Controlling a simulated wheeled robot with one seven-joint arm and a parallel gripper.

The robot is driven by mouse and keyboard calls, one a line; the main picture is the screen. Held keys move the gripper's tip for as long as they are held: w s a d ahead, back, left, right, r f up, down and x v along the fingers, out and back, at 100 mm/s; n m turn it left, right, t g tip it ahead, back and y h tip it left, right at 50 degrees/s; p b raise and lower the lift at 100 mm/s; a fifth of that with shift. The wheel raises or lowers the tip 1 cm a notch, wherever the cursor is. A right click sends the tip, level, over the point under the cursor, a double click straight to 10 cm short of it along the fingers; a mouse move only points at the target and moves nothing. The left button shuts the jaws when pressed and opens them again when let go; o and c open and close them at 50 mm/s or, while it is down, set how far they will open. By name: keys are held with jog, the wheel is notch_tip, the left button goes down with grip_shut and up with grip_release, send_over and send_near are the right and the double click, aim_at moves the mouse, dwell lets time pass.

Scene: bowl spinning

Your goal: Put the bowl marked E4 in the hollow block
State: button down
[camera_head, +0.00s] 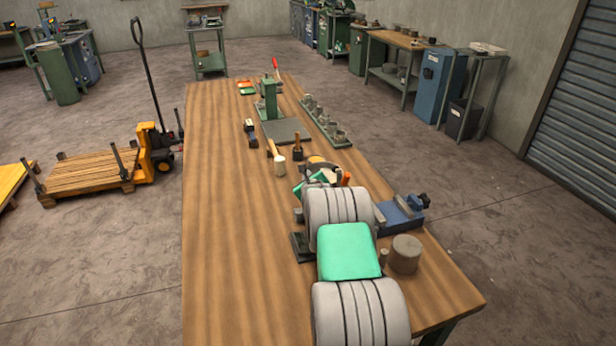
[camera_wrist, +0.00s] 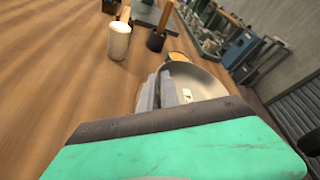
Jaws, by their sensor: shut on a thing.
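A shallow grey-beige bowl (camera_wrist: 208,82) fills the middle right of the wrist view, its inside showing. A small pale tag (camera_wrist: 187,96) with a dark mark lies inside it, too small to read. My gripper (camera_wrist: 166,92) is shut on the bowl's left rim. I cannot tell whether the bowl touches anything below. The hollow block cannot be made out for certain in either view.
A white-headed mallet (camera_head: 279,165) and a dark-headed one (camera_head: 297,152) stand beyond the bowl. A blue vise (camera_head: 400,215) and a grey cylinder (camera_head: 405,253) are right of my arm. A green press (camera_head: 269,100) stands farther back. The table's left side (camera_head: 225,220) is clear.

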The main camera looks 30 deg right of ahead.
jog(key=shift+f+b, duration=0.4)
jog(key=shift+b, duration=0.05)
jog(key=shift+f+b, duration=0.3)
jog(key=shift+b, duration=0.15)
